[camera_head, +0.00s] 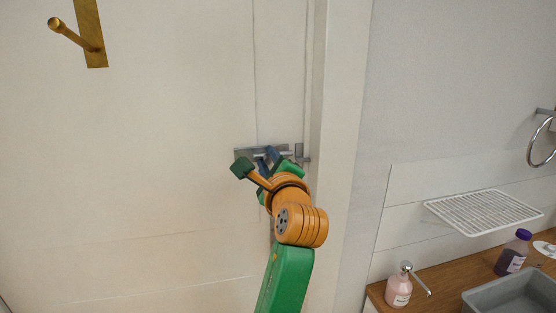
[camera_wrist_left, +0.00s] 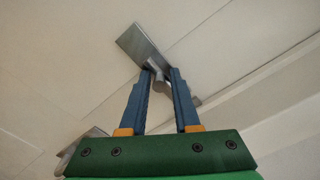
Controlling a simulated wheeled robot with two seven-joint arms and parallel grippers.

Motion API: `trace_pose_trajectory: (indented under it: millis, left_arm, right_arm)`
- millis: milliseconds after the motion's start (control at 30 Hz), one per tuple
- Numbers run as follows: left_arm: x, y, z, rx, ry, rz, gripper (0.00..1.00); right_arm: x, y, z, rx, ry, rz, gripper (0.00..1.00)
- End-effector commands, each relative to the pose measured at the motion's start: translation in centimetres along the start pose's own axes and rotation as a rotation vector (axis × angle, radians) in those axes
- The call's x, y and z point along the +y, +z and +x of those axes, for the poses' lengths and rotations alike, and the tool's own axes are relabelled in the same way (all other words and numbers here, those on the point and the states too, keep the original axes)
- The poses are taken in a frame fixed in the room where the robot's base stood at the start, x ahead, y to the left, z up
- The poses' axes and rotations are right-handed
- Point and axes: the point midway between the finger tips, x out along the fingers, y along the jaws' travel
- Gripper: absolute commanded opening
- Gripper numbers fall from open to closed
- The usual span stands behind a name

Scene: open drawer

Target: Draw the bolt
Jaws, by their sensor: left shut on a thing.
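A grey metal bolt (camera_head: 245,153) is mounted on the white door (camera_head: 150,170), close to the door's right edge. Its catch (camera_head: 300,153) sits on the frame beside it. My left gripper (camera_head: 268,154) is at the bolt, with its blue fingers shut on the bolt's knob. In the left wrist view the bolt's plate (camera_wrist_left: 135,40) runs behind the fingertips, and the knob (camera_wrist_left: 159,84) shows between the two fingers (camera_wrist_left: 160,75). My own gripper hides part of the bolt in the head view, so I cannot tell how far the rod reaches into the catch. My right gripper is not in view.
A brass door handle (camera_head: 70,33) sticks out at the upper left. The door frame (camera_head: 335,150) runs upright just right of the bolt. Farther right are a wooden counter (camera_head: 440,293) with a pink soap bottle (camera_head: 398,290), a grey basin (camera_head: 515,295) and a white rack (camera_head: 483,212).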

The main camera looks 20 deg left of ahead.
Motion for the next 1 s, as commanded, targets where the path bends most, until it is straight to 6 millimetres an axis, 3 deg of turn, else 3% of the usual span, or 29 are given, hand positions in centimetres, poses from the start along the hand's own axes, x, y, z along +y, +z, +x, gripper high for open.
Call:
trace_pose_trajectory:
  millis: [100,133,167,467,800,1000]
  left_arm:
    - [0.3,-0.2,0.1,0.002,0.009,0.005,0.00]
    - [0.3,-0.2,0.1,0.002,0.009,0.005,0.38]
    - [0.3,-0.2,0.1,0.002,0.009,0.004,0.46]
    - [0.2,-0.2,-0.2,0.001,0.004,0.001,0.46]
    - [0.5,-0.2,-6.4,0.001,0.005,0.000,0.46]
    - [0.3,0.1,-7.1,0.001,0.008,0.001,0.46]
  right_arm:
    - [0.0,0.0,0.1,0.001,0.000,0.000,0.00]
    - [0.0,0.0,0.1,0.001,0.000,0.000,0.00]
    - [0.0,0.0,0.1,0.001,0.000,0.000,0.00]
    - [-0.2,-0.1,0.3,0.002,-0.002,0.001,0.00]
    - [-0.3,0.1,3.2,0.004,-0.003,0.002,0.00]
    - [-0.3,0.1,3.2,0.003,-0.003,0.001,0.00]
